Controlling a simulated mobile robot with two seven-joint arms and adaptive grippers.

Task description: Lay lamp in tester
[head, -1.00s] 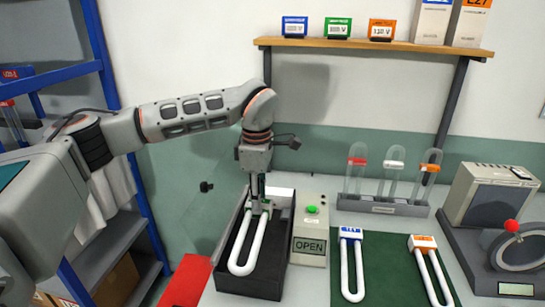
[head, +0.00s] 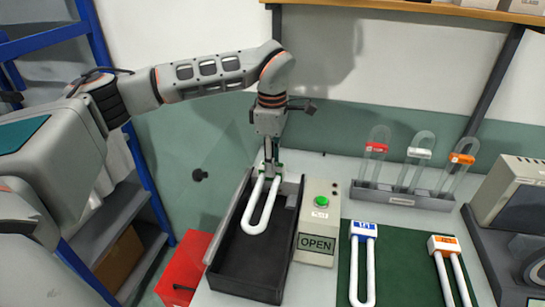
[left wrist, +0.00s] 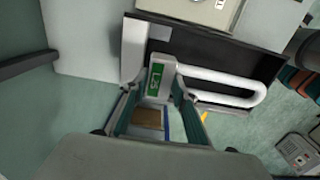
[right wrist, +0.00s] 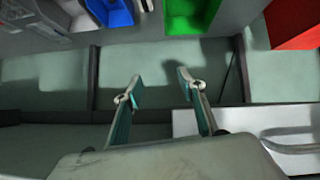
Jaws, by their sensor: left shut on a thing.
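The lamp is a white U-shaped tube (head: 251,226) with a green-labelled base, which shows in the left wrist view (left wrist: 155,80). My left gripper (head: 271,172) is shut on that base, pointing down, with the tube's bend toward the front. The lamp is over the rear part of the tester, a black open-topped box (head: 243,268) beside a panel with a green button and an OPEN sign (head: 317,244). I cannot tell whether the lamp touches the tester. My right gripper (right wrist: 160,77) is open and empty, away from the tester.
A blue-labelled lamp (head: 363,231) and an orange-labelled lamp (head: 445,246) lie on a green mat (head: 402,275) to the right. A rack (head: 400,198) with three glass tubes stands behind. A red box (head: 187,265) is left of the tester. Blue shelving stands at far left.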

